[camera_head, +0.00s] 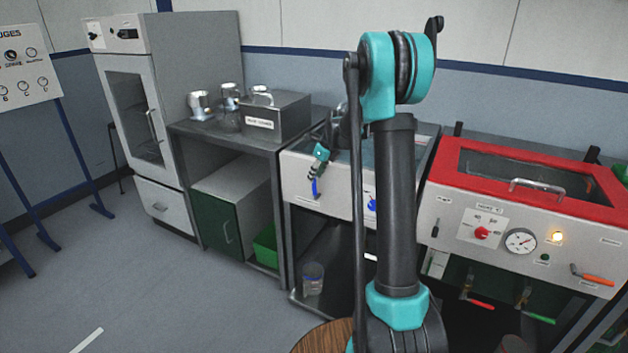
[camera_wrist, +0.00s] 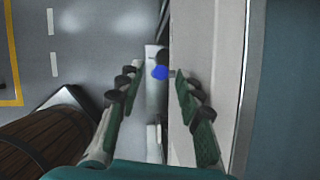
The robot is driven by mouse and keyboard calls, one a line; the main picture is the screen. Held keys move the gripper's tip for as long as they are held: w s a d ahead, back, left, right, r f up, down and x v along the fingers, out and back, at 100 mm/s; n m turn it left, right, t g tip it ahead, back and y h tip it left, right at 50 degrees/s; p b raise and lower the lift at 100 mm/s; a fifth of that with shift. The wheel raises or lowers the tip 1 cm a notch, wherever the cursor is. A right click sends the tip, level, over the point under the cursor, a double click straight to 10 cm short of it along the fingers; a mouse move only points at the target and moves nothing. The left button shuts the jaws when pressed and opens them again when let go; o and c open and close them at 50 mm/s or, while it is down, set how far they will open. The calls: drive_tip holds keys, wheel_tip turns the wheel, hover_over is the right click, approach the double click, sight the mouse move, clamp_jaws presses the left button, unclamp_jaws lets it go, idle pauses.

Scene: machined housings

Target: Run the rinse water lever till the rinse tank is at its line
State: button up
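The rinse tank (camera_head: 294,170) is a pale-fronted unit in the middle of the head view, partly hidden behind my arm. A blue lever (camera_head: 315,189) is on the left of its front panel. In the wrist view the blue lever's end (camera_wrist: 160,72) lies between my fingertips, and I cannot tell whether they touch it. My gripper (camera_wrist: 156,77) is open, with a finger on each side of the lever. In the head view my gripper (camera_head: 317,172) is small and just above the lever. The water level and line cannot be made out.
A second blue handle (camera_head: 372,204) is right of the lever, close to my arm. A red-topped tank (camera_head: 470,181) with a gauge and a lit lamp stands at right. A steel bench (camera_head: 198,133) stands left. A wooden barrel-like thing (camera_wrist: 45,145) is at lower left of the wrist view.

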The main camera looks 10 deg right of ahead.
drive_tip(key=shift+x, duration=1.35)
clamp_jaws()
